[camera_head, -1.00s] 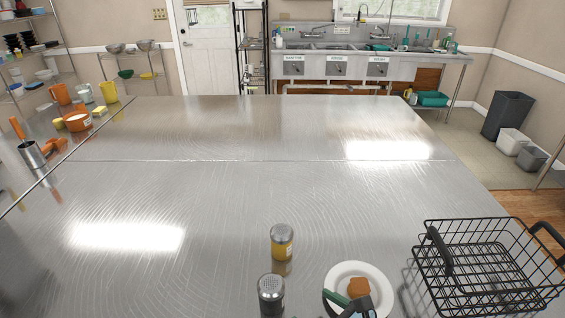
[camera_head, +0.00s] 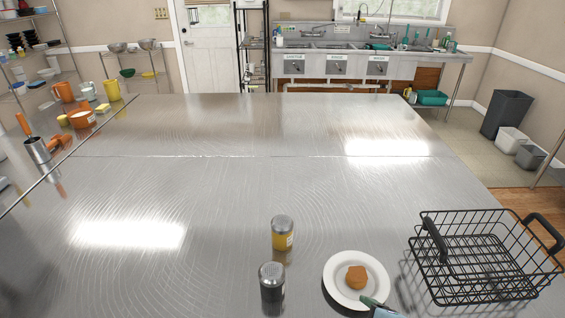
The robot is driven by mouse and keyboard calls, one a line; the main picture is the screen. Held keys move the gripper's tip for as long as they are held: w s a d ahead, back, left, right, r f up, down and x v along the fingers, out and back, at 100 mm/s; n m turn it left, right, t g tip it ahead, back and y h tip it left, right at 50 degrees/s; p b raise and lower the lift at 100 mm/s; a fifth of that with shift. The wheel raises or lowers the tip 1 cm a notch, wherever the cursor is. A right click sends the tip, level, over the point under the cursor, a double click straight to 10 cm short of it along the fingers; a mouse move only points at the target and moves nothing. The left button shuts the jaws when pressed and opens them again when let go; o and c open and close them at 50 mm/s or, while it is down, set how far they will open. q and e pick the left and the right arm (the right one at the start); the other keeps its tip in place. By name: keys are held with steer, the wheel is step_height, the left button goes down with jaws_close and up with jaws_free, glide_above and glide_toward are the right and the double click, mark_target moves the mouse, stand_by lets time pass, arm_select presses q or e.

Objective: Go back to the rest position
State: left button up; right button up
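A white plate (camera_head: 336,278) with an orange-brown food piece (camera_head: 357,277) on it lies near the front of the steel table. My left gripper is not in view.
Two shakers, one yellow (camera_head: 283,236) and one dark (camera_head: 272,287), stand left of the plate. A black wire basket (camera_head: 485,262) sits at the right. Cups and a pot (camera_head: 82,118) stand at the far left. The middle of the steel table (camera_head: 200,200) is clear.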

steer(key=s+d+f+m+g+h, duration=0.15)
steer(key=s+d+m+g, duration=0.45)
steer(key=s+m, duration=0.65)
steer(key=s+f+b+x, duration=0.1)
steer(key=s+b+x, duration=0.15)
steer(key=x, duration=1.05)
steer(key=s+a+b+x, duration=0.1)
steer(key=s+b+x, duration=0.15)
steer(key=x, duration=1.05)
arm_select(q)
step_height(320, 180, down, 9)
steer(key=b, duration=0.4)
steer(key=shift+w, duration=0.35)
arm_select(e)
steer(key=s+d+f, duration=0.2)
steer(key=s+f, duration=0.6)
steer(key=f, duration=0.3)
steer(key=s+d+f+g, duration=0.1)
steer(key=s+f, duration=0.8)
steer(key=f, duration=0.2)
steer(key=shift+d+f+g, duration=0.25)
steer(key=shift+d+g, duration=0.05)
steer(key=shift+d, duration=0.1)
steer(key=shift+s, duration=0.1)
